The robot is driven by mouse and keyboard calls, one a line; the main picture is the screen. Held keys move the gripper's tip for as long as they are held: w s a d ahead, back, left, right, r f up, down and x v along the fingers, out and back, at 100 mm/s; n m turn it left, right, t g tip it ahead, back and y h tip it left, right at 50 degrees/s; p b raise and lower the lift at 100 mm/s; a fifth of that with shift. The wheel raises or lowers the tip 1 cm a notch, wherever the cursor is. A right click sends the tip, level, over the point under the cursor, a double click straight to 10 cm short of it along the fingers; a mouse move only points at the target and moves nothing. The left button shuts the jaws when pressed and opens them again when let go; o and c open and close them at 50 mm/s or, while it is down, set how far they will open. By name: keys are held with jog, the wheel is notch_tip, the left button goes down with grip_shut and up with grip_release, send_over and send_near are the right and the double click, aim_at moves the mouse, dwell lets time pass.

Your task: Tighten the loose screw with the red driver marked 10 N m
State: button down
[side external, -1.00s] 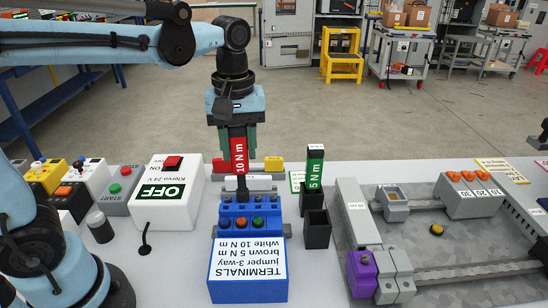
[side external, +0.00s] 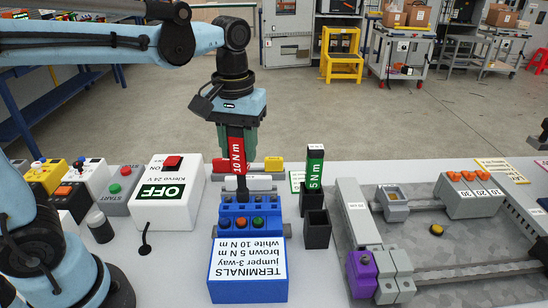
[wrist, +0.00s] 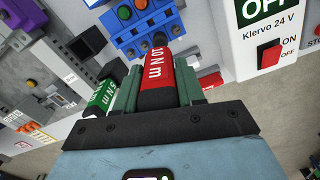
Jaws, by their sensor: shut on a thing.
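My gripper (side external: 238,138) is shut on the red driver (side external: 237,158) marked 10 N m and holds it nearly upright. The driver's dark shaft points down to the rear of the blue terminal block (side external: 236,228). Its tip appears to be at the block, but I cannot tell whether it sits in a screw; the screw itself is hidden. In the wrist view the red driver (wrist: 158,76) lies between the green fingers, with the blue block beyond. The green driver (side external: 315,172) marked 5 N m stands in a black holder (side external: 317,232) right of the block.
A blue sign (side external: 248,272) reads TERMINALS, brown 5 N m, white 10 N m. A white switch box (side external: 166,195) showing OFF stands to the left. A grey rail panel (side external: 450,265) with a purple module (side external: 362,275) lies to the right.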

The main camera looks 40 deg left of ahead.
dwell(0.3)
jog(key=shift+n, duration=1)
jog(key=shift+n, duration=1.2)
jog(key=shift+n, duration=1.1)
jog(key=shift+m, duration=1.1)
jog(key=shift+m, duration=0.3)
